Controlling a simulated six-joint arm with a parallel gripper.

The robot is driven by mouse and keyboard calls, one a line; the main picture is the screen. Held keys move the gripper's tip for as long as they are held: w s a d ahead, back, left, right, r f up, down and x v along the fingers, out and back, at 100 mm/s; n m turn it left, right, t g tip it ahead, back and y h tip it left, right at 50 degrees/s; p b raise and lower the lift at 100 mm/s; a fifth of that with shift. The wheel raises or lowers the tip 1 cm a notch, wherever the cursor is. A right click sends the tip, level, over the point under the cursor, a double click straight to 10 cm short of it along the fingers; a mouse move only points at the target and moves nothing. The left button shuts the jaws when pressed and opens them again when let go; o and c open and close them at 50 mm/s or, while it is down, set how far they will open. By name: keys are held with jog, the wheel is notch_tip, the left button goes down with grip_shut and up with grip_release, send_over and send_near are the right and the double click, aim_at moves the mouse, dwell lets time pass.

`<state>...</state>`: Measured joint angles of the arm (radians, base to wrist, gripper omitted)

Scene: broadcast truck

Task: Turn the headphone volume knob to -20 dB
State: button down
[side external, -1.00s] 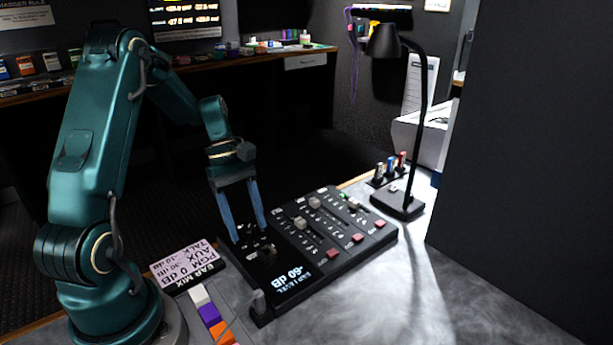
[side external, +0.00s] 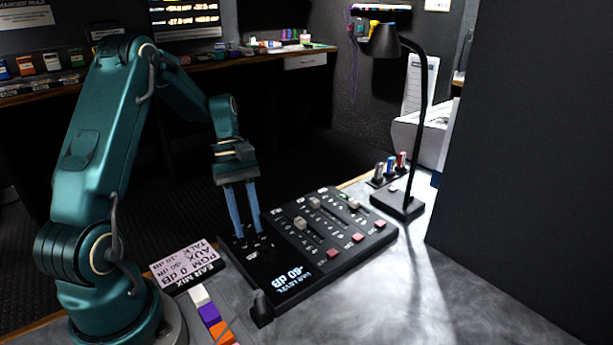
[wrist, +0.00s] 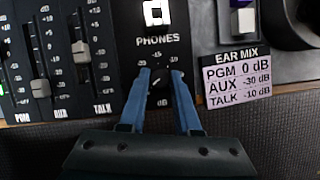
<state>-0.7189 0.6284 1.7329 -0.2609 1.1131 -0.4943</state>
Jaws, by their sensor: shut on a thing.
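The headphone volume knob (wrist: 161,87) is small and dark, under the PHONES label in the wrist view, with dB markings around it. My gripper (wrist: 161,76) has its two blue fingers closed on the knob's sides. In the side view my gripper (side external: 249,236) points down onto the left end of the black mixer (side external: 318,254), and the fingers hide the knob there. The mixer's display (side external: 292,282) reads EAR LEVEL -60 dB. The knob's exact pointer angle is too small to tell.
A pale EAR MIX card (side external: 184,264) lies left of the mixer. Faders (side external: 300,223) and red buttons (side external: 333,253) are on the mixer's right part. A black desk lamp (side external: 398,204) stands behind right.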

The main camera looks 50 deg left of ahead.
jog(key=m+g+y, duration=0.1)
jog(key=m, duration=0.2)
jog(key=m+g, duration=0.1)
jog(key=m, duration=0.3)
jog(key=shift+w+d+g+y, duration=0.1)
jog(key=shift+w+g+y, duration=0.1)
jog(key=shift+g+y, duration=0.15)
jog(key=m, duration=0.2)
jog(key=m+y, duration=0.1)
jog(key=m, duration=0.1)
jog(key=shift+d+m+g+y, duration=0.1)
jog(key=shift+m+g+y, duration=0.15)
jog(key=shift+m+g, duration=0.15)
jog(key=shift+d+m+y, duration=0.1)
jog(key=shift+m+y, duration=0.6)
jog(key=shift+m, duration=1.1)
jog(key=c, duration=0.6)
grip_release()
jog(key=shift+w, duration=0.1)
jog(key=shift+v, duration=2.55)
